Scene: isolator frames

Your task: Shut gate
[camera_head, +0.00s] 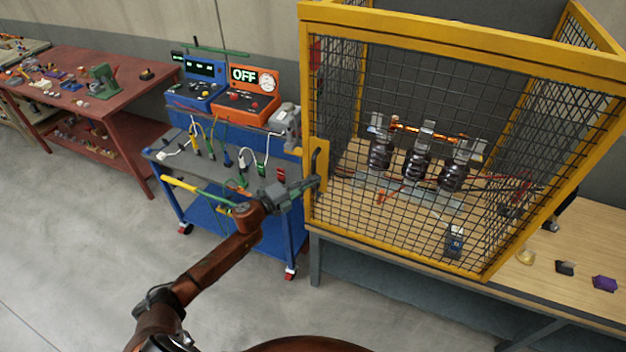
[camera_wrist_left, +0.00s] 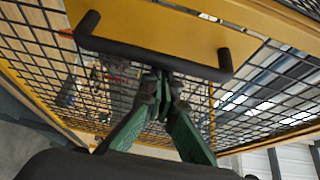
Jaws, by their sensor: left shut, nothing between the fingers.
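The gate (camera_head: 440,165) is a yellow-framed black mesh panel across the front of a cage, near the table's front edge. I cannot tell whether it is fully closed. Its black bar handle (camera_head: 315,165) sits on a yellow plate at the gate's left edge. My left gripper (camera_head: 311,184) is at the handle's lower part, its fingers shut and empty. In the left wrist view, the green gripper fingers (camera_wrist_left: 162,88) meet close to the black handle (camera_wrist_left: 150,58), with the mesh behind. Whether they touch the handle is unclear. My right gripper is out of view.
Dark insulators (camera_head: 417,165) stand inside the cage on a wooden table (camera_head: 575,240). A blue cart (camera_head: 278,235) with a control box reading OFF (camera_head: 250,90) stands left of the cage. A red workbench (camera_head: 60,75) is farther left. The grey floor at lower left is clear.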

